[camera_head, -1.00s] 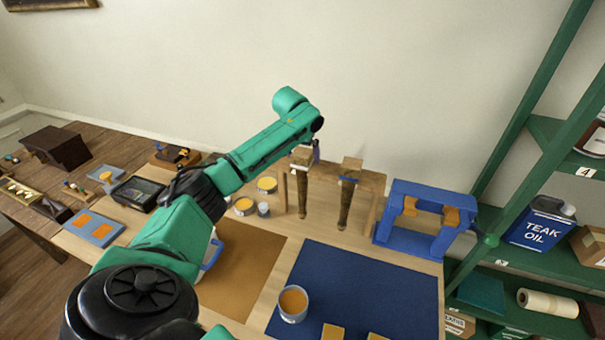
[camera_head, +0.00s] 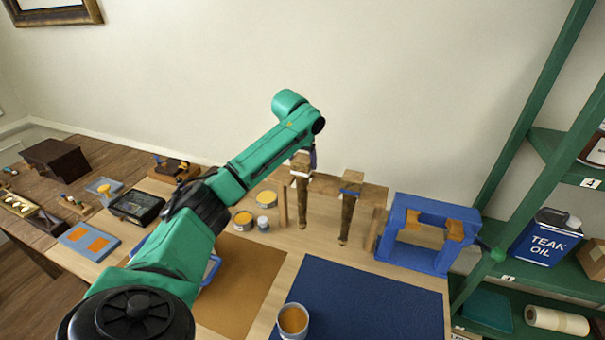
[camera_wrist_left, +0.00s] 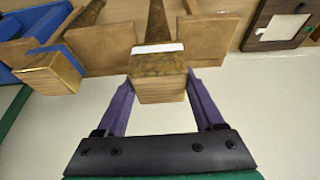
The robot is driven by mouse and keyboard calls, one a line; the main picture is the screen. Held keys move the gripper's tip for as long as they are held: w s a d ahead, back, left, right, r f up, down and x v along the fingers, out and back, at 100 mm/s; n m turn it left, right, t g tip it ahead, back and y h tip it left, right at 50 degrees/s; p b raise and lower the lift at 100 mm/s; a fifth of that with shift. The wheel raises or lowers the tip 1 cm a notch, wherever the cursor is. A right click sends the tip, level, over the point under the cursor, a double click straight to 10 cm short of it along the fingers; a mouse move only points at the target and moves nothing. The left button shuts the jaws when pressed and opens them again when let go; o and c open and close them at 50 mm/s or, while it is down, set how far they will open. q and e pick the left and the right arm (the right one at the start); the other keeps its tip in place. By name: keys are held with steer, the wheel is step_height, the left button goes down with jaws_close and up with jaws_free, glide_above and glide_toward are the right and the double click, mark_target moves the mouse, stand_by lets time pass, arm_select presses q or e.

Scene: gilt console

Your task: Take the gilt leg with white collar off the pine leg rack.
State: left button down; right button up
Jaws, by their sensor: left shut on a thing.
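The gilt leg with white collar (camera_head: 302,205) hangs upright, tip down, at the left part of the pine leg rack (camera_head: 374,193). Its square wooden top and white collar (camera_wrist_left: 158,48) show in the left wrist view, with its shaft between two boards of the rack. My left gripper (camera_head: 305,160) is shut on the square top from above. Its purple fingers (camera_wrist_left: 158,86) press on both sides of the block. I cannot tell whether the collar touches the rack. A second gilt leg with a blue collar (camera_head: 348,212) hangs to the right in the rack. My right gripper is out of view.
A blue stand (camera_head: 410,256) is right of the rack, beside the green shelf with a teak oil can (camera_head: 546,240). Small tins (camera_head: 243,219) stand left of the rack. A blue mat (camera_head: 375,300) with a tin (camera_head: 293,320) lies in front.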

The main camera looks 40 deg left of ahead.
arm_select(q)
steer(key=s+d+b, duration=0.3)
steer(key=s+b, duration=0.2)
steer(key=s, duration=0.3)
steer(key=s+d+r+b, duration=0.1)
steer(key=s+d+b, duration=0.2)
steer(key=s+b, duration=0.3)
steer(key=s, duration=0.3)
steer(key=shift+r, duration=0.1)
